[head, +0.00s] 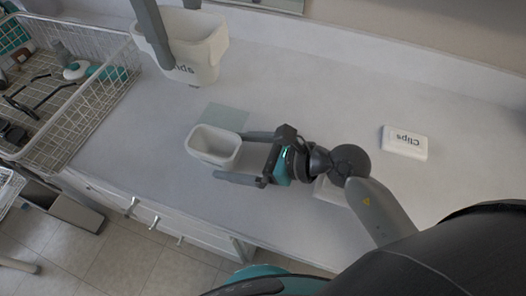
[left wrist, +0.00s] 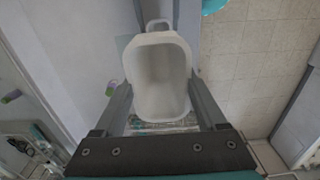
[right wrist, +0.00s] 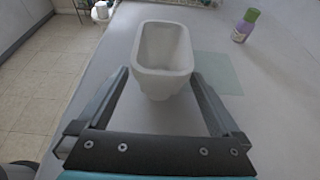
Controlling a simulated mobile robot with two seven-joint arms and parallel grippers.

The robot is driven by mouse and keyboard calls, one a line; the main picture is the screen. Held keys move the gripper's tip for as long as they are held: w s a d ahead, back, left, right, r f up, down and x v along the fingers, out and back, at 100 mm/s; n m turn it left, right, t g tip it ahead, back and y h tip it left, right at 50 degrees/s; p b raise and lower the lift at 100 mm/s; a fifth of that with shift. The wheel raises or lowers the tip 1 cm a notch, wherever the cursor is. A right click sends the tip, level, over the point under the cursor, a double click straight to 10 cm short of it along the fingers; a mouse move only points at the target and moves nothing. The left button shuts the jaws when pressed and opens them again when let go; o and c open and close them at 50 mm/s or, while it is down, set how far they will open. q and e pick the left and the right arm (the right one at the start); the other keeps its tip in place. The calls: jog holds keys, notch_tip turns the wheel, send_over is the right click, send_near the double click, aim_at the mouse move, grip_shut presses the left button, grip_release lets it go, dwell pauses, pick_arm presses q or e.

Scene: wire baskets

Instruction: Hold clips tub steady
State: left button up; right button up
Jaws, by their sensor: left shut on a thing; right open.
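A smaller-looking white tub (head: 205,157) stands at the counter's middle left. My right gripper (head: 231,157) is open, with fingers either side of this tub; in the right wrist view the tub (right wrist: 163,75) is upright and empty, with gaps beside it.
A white "Clips" box (head: 405,142) lies on the right of the counter. A pale teal square (head: 232,114) lies behind the smaller-looking tub. A wire basket (head: 98,97) with assorted items is at left. A purple bottle with a green cap (right wrist: 245,27) shows in the right wrist view.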

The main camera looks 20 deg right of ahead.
jog(key=v, duration=1.2)
jog(key=shift+f, duration=0.1)
jog(key=shift+s, duration=0.1)
